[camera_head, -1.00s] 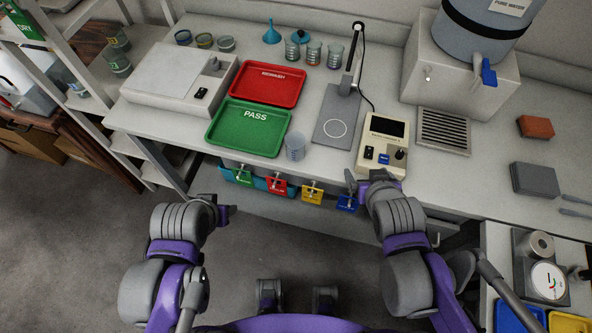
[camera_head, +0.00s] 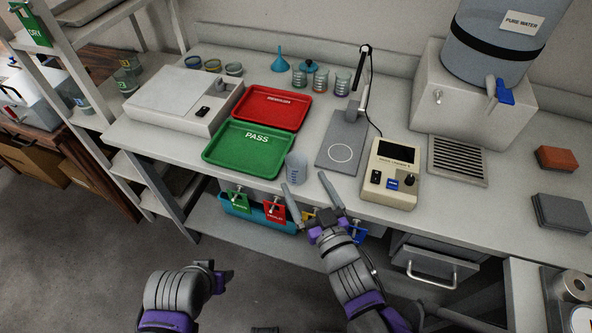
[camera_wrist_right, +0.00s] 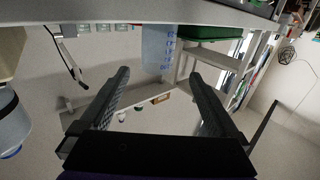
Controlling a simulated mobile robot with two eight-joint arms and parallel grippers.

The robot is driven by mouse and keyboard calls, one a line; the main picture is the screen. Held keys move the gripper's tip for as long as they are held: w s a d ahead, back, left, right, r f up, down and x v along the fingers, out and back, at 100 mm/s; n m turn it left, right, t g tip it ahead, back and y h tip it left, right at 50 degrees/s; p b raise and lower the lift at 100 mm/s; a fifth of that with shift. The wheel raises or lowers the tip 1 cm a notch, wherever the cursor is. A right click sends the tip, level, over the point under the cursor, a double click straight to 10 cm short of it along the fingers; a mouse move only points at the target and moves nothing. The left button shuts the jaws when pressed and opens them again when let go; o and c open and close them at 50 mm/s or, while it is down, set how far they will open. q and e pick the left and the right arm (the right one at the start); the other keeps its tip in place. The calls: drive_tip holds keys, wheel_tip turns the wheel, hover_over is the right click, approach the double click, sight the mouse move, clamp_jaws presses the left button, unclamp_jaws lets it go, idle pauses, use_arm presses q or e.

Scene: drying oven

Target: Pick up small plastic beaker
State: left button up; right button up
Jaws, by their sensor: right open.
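The small plastic beaker (camera_head: 296,166) is translucent and pale blue. It stands upright near the front edge of the bench, just right of the green PASS tray (camera_head: 216,159). In the right wrist view the beaker (camera_wrist_right: 158,48) shows beyond the fingertips, in line with the gap between them. My right gripper (camera_head: 304,181) is open and empty at the bench's front edge, close to the beaker, with its fingers pointing at it; it also shows in the right wrist view (camera_wrist_right: 159,73). My left gripper (camera_head: 224,276) is low in front of the bench, away from the beaker; its jaw opening is unclear.
A grey stand plate (camera_head: 328,158) and a beige meter (camera_head: 393,171) are right of the beaker. The red tray (camera_head: 291,110) is behind the green one. Several glass beakers stand at the back.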

sight(293, 155)
drive_tip(key=x, duration=0.5)
drive_tip(key=shift+r, duration=0.1)
drive_tip(key=x, duration=0.5)
drive_tip(key=shift+w+d+r, duration=0.1)
drive_tip(key=shift+w+d, duration=0.05)
drive_tip(key=shift+w, duration=0.2)
drive_tip(key=c, duration=1.4)
